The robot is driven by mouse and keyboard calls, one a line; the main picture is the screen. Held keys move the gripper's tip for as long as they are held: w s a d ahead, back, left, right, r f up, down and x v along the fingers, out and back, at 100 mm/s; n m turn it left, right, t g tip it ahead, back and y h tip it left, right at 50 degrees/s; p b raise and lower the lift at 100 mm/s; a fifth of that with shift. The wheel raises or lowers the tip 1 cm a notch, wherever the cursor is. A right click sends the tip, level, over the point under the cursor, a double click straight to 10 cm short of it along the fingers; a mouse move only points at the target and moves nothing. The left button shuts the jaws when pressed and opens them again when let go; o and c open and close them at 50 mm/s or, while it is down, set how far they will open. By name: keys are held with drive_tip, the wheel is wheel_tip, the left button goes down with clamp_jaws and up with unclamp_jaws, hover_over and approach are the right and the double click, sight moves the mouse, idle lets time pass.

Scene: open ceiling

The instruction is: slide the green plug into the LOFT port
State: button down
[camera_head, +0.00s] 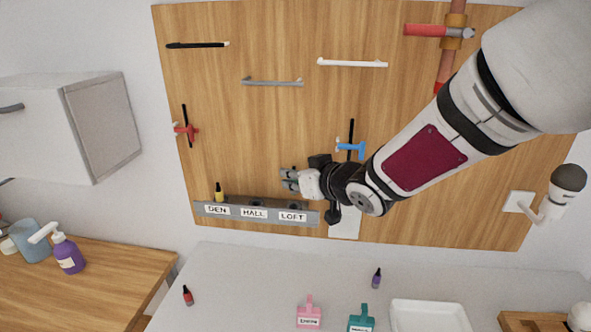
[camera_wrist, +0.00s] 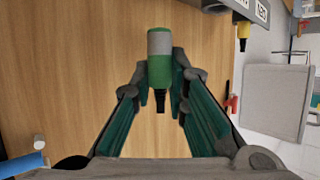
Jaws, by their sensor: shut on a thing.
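The green plug (camera_wrist: 160,69) has a green body, a wide grey band and a dark narrow tip. My gripper (camera_wrist: 160,88) is shut on it in the wrist view, with one finger on each side. In the head view my gripper (camera_head: 288,179) is in front of the wooden board, a little above the LOFT end of the grey port strip (camera_head: 235,217). The plug cannot be made out there. The LOFT label (camera_head: 292,217) is at the right end of the strip, with its dark port (camera_head: 293,205) just above, empty.
A yellow plug (camera_head: 219,194) stands in the DEN port, left of the HALL label (camera_head: 253,213). A blue valve handle (camera_head: 350,146) is right of my gripper. Bars and a red handle (camera_head: 186,131) are on the board. Small bottles and a white tray (camera_head: 428,314) are below.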

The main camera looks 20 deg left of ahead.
sight(294, 194)
drive_tip(key=shift+f+b, duration=0.45)
drive_tip(key=shift+f, duration=0.75)
drive_tip(key=shift+f+b, duration=0.9)
drive_tip(key=shift+f, duration=0.4)
idle(1.3)
drive_tip(key=c, duration=1.5)
unclamp_jaws()
drive_tip(key=shift+s, duration=0.1)
drive_tip(key=v, duration=1.2)
drive_tip(key=shift+d, duration=0.1)
